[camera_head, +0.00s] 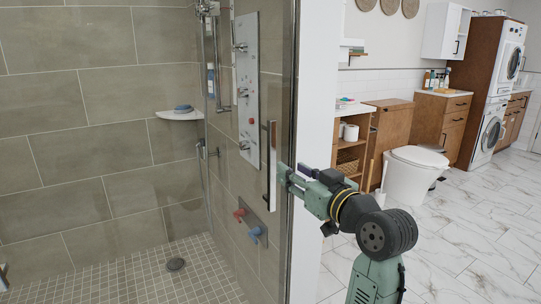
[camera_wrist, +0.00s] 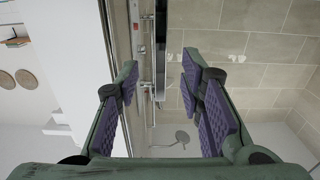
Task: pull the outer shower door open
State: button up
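The outer shower door (camera_head: 283,60) is a clear glass panel with a metal edge, seen at a steep angle in the head view. Its handle (camera_head: 272,165) is an upright bar with a pale face. My gripper (camera_head: 284,176) is at the handle's right side, near its middle height. In the wrist view my gripper (camera_wrist: 160,80) is open, its purple pads wide apart. The handle (camera_wrist: 161,45) shows as a narrow bar in the gap between them. I cannot tell whether either finger touches it.
A white wall end (camera_head: 315,120) stands right behind my gripper. Inside the shower are a control panel (camera_head: 247,90) and a corner shelf (camera_head: 180,115). A toilet (camera_head: 415,172) and wooden cabinets (camera_head: 440,120) are at the right. The marble floor (camera_head: 470,230) at right is clear.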

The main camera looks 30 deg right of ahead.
aim_at(273, 159)
jog(key=w+p, duration=0.2)
jog(key=w, duration=0.8)
jog(key=shift+w+p, duration=0.3)
grip_shut()
dwell(0.4)
